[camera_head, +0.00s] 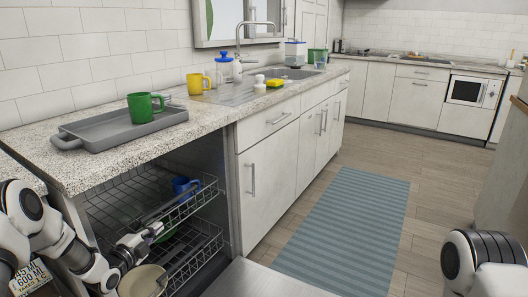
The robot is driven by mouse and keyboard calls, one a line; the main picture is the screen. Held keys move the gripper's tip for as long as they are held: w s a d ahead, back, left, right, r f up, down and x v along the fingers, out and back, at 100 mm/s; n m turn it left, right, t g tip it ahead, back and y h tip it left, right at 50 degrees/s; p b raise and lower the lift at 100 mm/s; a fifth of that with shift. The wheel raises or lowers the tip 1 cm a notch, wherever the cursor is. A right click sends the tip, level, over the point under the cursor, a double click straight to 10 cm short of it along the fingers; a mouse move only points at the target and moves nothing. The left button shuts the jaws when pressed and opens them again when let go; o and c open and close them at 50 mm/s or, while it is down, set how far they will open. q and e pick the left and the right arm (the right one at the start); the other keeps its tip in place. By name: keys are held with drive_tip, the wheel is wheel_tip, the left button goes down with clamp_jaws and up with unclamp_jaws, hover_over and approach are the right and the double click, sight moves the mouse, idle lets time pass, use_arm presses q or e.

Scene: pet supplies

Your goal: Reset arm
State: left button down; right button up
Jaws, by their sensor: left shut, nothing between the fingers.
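My left arm comes in from the lower left, and its gripper (154,231) is at the open dishwasher, close to the wire racks. It is shut with nothing held. A blue mug (184,187) stands in the upper rack (135,199), above and right of the gripper. A beige plate or bowl (143,281) is low down in front, partly hidden by my arm. My right arm shows only a link at the lower right; its gripper is out of view.
A grey tray (95,134) with a green mug (141,107) sits on the counter (185,135). A yellow mug (195,84), blue-lidded jar (224,69) and yellow sponge (275,83) stand near the sink. A blue striped rug (345,225) lies on open floor.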

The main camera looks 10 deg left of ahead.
use_arm(q)
drive_tip(key=s+d+f+g+h, duration=0.2)
drive_tip(key=s+d+f+g, duration=0.25)
drive_tip(key=d+f, duration=0.7)
drive_tip(key=s+d+f+n+g+y, duration=0.1)
drive_tip(key=s+d+f+n+g, duration=0.2)
drive_tip(key=s, duration=0.5)
drive_tip(key=s+d+f+n+g+y, duration=0.1)
drive_tip(key=s+d+f+n+g, duration=0.15)
drive_tip(key=s+f, duration=0.4)
drive_tip(key=s+d+f+n+g, duration=0.2)
drive_tip(key=s+d, duration=0.1)
drive_tip(key=s, duration=0.7)
drive_tip(key=s+a+r+n+g+y, duration=0.1)
drive_tip(key=s+n+g, duration=0.2)
drive_tip(key=s+n, duration=0.3)
drive_tip(key=s+a+n+g+y, duration=0.15)
drive_tip(key=s+n, duration=0.25)
drive_tip(key=s, duration=0.5)
wheel_tip(320, 180, up, 23)
drive_tip(key=p, duration=2.3)
drive_tip(key=shift+d+r, duration=0.15)
drive_tip(key=shift+d, duration=0.05)
drive_tip(key=shift+w+g, duration=0.15)
drive_tip(key=shift+g, duration=0.1)
